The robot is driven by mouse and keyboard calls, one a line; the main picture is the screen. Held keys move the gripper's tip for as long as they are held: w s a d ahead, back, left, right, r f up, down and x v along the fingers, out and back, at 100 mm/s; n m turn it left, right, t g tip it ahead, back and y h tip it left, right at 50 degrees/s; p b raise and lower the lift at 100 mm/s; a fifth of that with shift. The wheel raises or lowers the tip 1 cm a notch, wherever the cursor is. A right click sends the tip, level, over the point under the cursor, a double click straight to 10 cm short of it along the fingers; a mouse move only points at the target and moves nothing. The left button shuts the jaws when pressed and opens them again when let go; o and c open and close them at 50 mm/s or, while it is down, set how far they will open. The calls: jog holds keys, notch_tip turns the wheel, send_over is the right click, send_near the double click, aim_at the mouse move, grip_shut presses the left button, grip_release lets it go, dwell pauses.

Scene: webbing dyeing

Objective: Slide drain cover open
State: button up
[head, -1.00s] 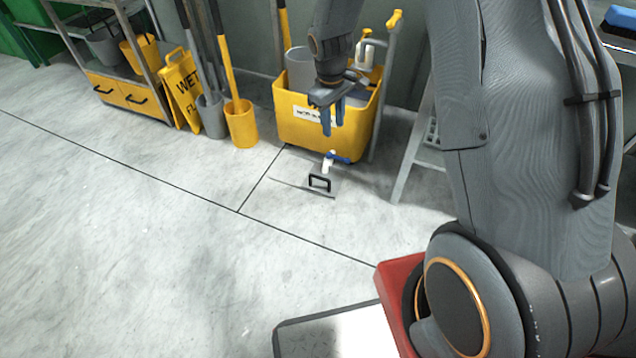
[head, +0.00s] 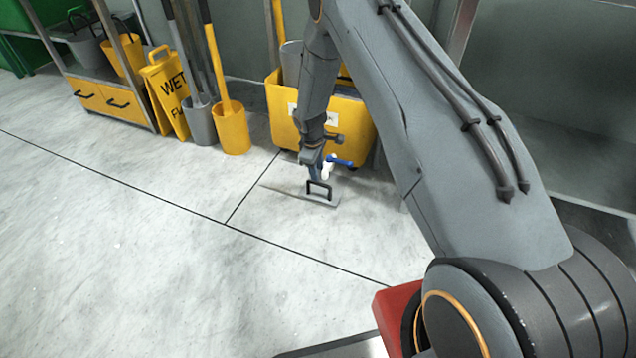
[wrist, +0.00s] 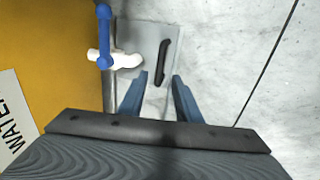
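The drain cover (head: 326,199) is a flat grey plate on the floor with a black handle (head: 319,188) standing up on it. In the wrist view the cover (wrist: 150,38) lies ahead of my fingers, and its handle (wrist: 163,63) runs lengthwise, slightly tilted. My gripper (head: 315,172) is low, just behind the handle in the head view. In the wrist view my gripper (wrist: 163,82) has two blue fingers spread apart, with the near end of the handle showing between their tips. I cannot tell whether they touch it. Part of the cover is hidden by the gripper.
A yellow bin (head: 353,118) with a white spout and blue-handled valve (head: 340,161) stands close beside the cover. A yellow wet-floor sign (head: 166,92), a yellow bucket (head: 232,131) and a grey bucket (head: 199,122) stand to the left. The floor in front is clear.

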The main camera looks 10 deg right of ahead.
aim_at(319, 183)
jog(key=f+b, duration=0.1)
jog(key=f, duration=0.1)
jog(key=f+b, duration=0.1)
jog(key=f, duration=0.1)
jog(key=w+f+b, duration=0.1)
jog(key=f, duration=0.1)
jog(key=shift+d+f, duration=0.35)
jog(key=shift+d, duration=0.05)
grip_shut()
